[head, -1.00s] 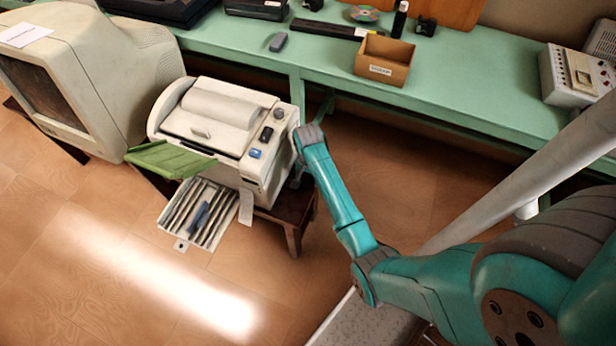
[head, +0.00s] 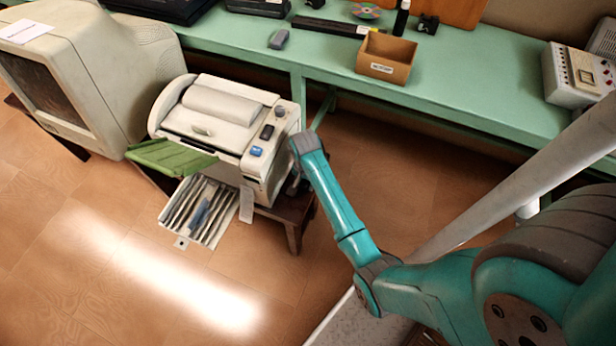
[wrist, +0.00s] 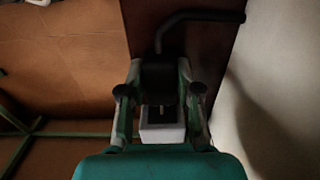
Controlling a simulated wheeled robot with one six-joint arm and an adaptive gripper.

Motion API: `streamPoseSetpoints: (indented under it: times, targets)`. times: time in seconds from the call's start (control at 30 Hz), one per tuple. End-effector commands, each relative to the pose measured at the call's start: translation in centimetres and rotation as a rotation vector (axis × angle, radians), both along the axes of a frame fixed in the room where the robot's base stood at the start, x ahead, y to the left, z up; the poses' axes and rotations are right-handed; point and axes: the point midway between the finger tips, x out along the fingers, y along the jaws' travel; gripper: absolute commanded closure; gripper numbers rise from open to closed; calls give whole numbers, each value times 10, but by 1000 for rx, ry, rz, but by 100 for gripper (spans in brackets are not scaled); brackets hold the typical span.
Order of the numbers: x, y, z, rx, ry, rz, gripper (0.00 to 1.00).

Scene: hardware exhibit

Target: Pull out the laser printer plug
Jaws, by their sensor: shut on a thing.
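The laser printer (head: 222,105) is a cream machine on a low wooden stool at left in the head view, with a green tray at its front. My arm reaches down by its right side, and my gripper is hidden there. In the wrist view my gripper (wrist: 160,92) is shut on a black plug (wrist: 158,82). A dark cable (wrist: 205,16) bends away from the plug to the upper right. A pale socket block (wrist: 162,132) with a dark face lies just below the plug. I cannot tell whether plug and socket are still joined.
A pale surface (wrist: 280,90) stands close on the right in the wrist view. A big monitor (head: 90,70) is left of the printer. A green bench (head: 470,85) with a cardboard box (head: 386,58) runs behind.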

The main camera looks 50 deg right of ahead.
Motion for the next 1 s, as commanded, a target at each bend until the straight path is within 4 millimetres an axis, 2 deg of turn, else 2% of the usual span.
streamPoseSetpoints:
  times: [0.2, 0.23, 0.3, 0.6, 0.73, 0.87, 1.0]
  targets:
    - [-2, 5, -1, 13, 7, 2, 100]
    - [-2, 5, -1, 13, 7, 3, 60]
    - [-2, 5, -1, 12, 7, 2, 42]
    - [-1, 3, 0, 9, 5, 1, 42]
    - [-1, 3, 7, 8, 3, 1, 42]
    - [0, 3, 25, 7, 1, 1, 42]
    - [0, 3, 54, 7, 1, 2, 42]
